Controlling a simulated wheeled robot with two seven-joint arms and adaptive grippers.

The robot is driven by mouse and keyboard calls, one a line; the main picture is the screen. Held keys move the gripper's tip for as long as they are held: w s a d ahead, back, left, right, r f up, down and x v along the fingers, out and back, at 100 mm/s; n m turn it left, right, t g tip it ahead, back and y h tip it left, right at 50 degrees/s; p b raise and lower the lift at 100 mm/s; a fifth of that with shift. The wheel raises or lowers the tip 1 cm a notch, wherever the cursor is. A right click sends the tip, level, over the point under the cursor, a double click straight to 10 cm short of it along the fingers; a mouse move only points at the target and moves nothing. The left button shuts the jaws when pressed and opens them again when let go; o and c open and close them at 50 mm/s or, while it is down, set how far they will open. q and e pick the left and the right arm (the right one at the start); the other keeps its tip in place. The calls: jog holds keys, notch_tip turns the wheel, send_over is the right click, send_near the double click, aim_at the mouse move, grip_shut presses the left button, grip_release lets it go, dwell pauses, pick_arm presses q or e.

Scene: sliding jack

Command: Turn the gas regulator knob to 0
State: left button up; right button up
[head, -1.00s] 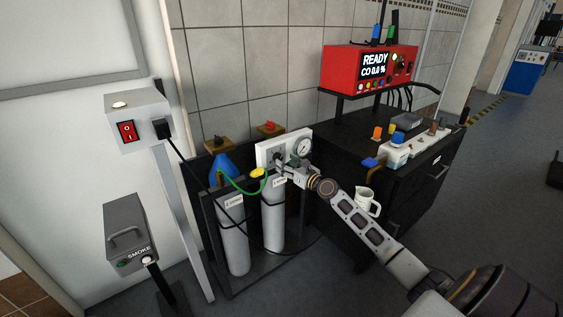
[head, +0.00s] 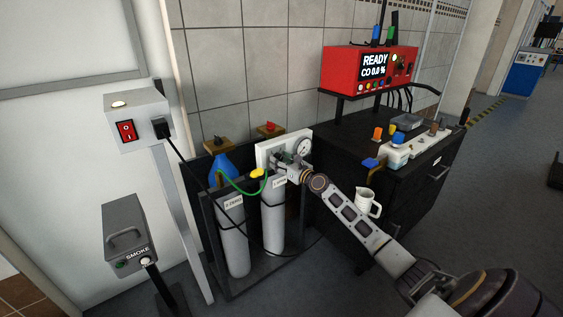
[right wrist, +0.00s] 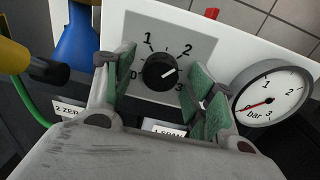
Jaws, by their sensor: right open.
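The black regulator knob (right wrist: 159,71) sits on a grey dial plate marked 0 to 3 in the right wrist view. Its white mark points to the right, between 2 and 3. My right gripper (right wrist: 160,88) is open, its green-padded fingers standing left and right of the knob with gaps showing; I cannot tell whether the tips reach its depth. In the head view my right gripper (head: 284,163) is at the white regulator panel (head: 265,153) and hides the knob. The pressure gauge (right wrist: 271,94) right of the knob has its needle near 0. My left gripper is out of view.
Grey gas cylinders (head: 232,235) stand in a dark rack below the panel. A blue flask (right wrist: 75,35), a yellow fitting (right wrist: 14,55) and a green hose are close on the left. A black cabinet with a white jug (head: 366,202) is at right.

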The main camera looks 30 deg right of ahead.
jog(key=shift+c, duration=0.5)
jog(key=c, duration=0.9)
jog(key=shift+c, duration=0.2)
